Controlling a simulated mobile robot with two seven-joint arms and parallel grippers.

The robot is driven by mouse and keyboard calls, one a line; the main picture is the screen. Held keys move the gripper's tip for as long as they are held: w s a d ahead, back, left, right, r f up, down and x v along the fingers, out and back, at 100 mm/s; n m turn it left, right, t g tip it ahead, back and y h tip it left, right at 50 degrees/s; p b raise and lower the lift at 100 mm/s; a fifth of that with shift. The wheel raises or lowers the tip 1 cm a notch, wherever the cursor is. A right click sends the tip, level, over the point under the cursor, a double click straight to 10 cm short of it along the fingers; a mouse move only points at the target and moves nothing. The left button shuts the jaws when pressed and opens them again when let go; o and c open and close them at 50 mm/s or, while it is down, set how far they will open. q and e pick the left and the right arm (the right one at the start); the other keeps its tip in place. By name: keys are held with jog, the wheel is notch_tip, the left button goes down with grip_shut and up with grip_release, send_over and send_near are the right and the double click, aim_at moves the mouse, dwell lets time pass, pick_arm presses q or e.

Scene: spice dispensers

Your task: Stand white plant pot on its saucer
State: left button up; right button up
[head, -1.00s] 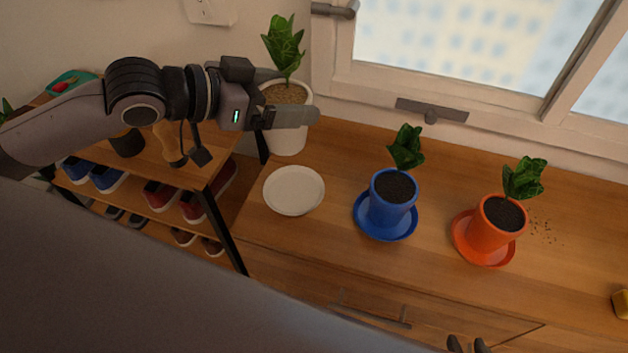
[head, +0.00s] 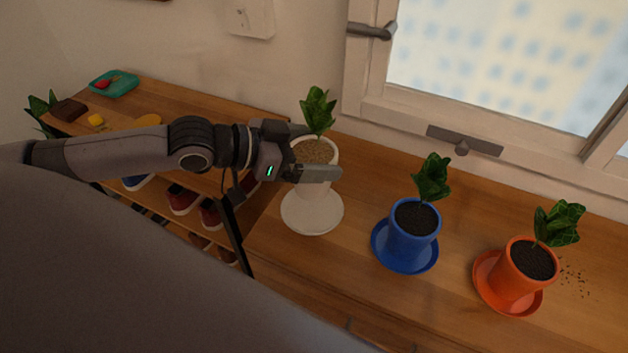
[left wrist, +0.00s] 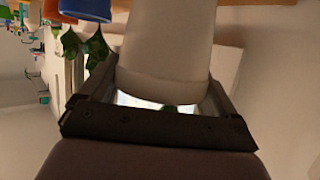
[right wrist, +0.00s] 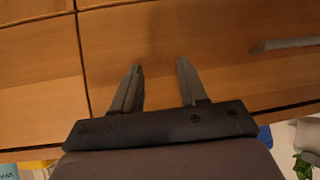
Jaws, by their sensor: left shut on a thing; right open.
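The white plant pot (head: 316,190), with a green leafy plant and pale soil, is held upright by my left gripper (head: 322,154). The gripper is shut across its upper part, one finger on each side. In the left wrist view the pot (left wrist: 168,45) fills the space between the fingers. The white saucer (head: 312,221) lies on the wooden top under the pot. The pot's base overlaps the saucer in the head view; I cannot tell whether they touch. My right gripper (right wrist: 159,66) is open and empty before the wooden drawer fronts.
A blue pot (head: 410,238) and an orange pot (head: 513,275), each on a matching saucer, stand to the right on the wooden top. Soil crumbs (head: 573,283) lie by the orange one. A shoe rack (head: 190,105) is at the left; the window frame (head: 480,122) is behind.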

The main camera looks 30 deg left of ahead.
pick_arm(q)
jog(key=shift+f, duration=3.25)
jog(key=shift+f, duration=0.1)
jog(key=o, duration=1.2)
jog(key=shift+f, duration=0.15)
jog(key=shift+c, duration=0.2)
